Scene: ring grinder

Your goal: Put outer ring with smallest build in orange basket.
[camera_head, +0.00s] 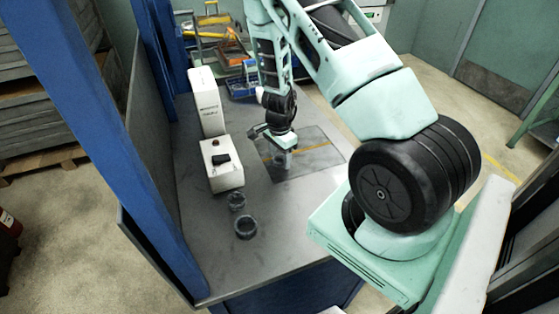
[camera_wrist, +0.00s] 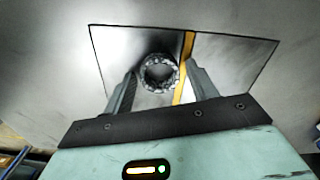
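A dark metal ring (camera_wrist: 146,83) with a toothed or beaded edge appears in the wrist view over a grey panel with a yellow stripe. My gripper is open and points down over the panel in the head view (camera_head: 283,160); the ring there is hard to make out. Two other dark rings lie on the table at the front: a smaller one (camera_head: 237,208) and a larger one (camera_head: 245,236). An orange container (camera_head: 237,58) appears at the back, partly hidden.
The grey table (camera_head: 285,235) has clear room at the front. A white boxy device (camera_head: 222,175) stands on the left. A blue bin (camera_head: 241,88) is at the back, behind my arm. Blue posts (camera_head: 100,130) border the left side.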

